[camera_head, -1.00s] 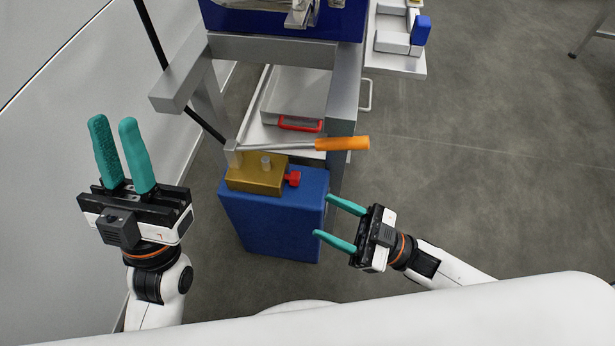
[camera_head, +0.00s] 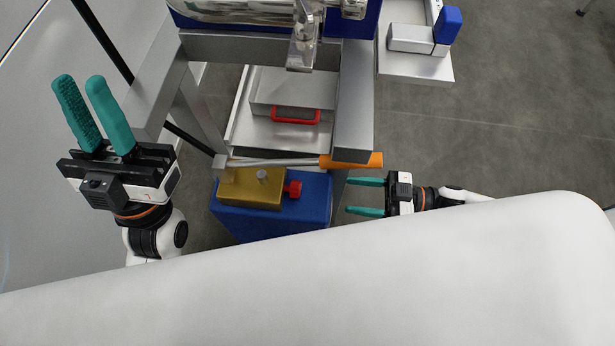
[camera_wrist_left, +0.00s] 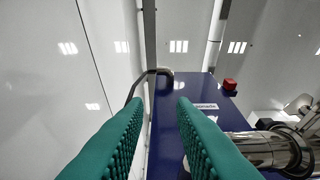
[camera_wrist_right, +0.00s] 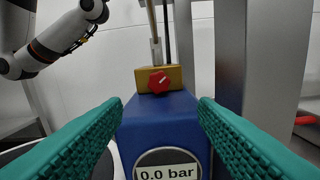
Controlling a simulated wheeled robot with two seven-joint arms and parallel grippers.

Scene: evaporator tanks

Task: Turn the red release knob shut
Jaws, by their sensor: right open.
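The red release knob (camera_head: 293,189) sits on the right end of the brass block (camera_head: 252,188) on top of the blue pump body (camera_head: 310,208). In the right wrist view the knob (camera_wrist_right: 158,82) faces me, above a gauge reading 0.0 bar (camera_wrist_right: 168,172). My right gripper (camera_head: 347,196) is open and empty, to the right of the knob and apart from it. In its wrist view the knob lies between and beyond the two teal fingers. My left gripper (camera_head: 78,94) is open and empty at the far left, well away from the knob.
A lever with an orange grip (camera_head: 352,160) lies across behind the brass block. A steel frame (camera_head: 352,110) stands behind the pump. A tray with a red handle (camera_head: 296,116) is inside it.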

